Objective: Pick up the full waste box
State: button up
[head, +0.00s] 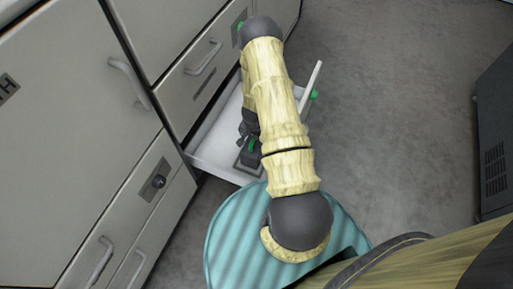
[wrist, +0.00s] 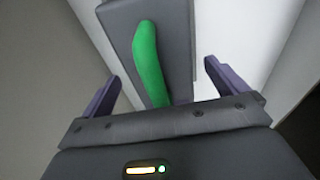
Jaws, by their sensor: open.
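A dark grey box with a green handle, which looks like the waste box (head: 248,160), sits inside the open white drawer (head: 213,143). In the wrist view the box (wrist: 178,30) lies ahead of my gripper (wrist: 160,72), with its green handle (wrist: 148,55) between the two purple fingers. The fingers are apart, with gaps on both sides of the handle. In the head view my gripper (head: 245,132) is down in the drawer, partly hidden by my arm. I cannot tell how full the box is.
Grey cabinets (head: 70,110) with closed doors and drawers stand along the left. The open drawer's front (head: 312,85) has a green handle (head: 314,95) outside. A dark cabinet (head: 495,150) stands at the right edge. The grey floor (head: 400,110) between is clear.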

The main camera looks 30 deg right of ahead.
jog(key=shift+f, duration=0.8)
jog(key=shift+w+r, duration=0.1)
jog(key=c, duration=2.1)
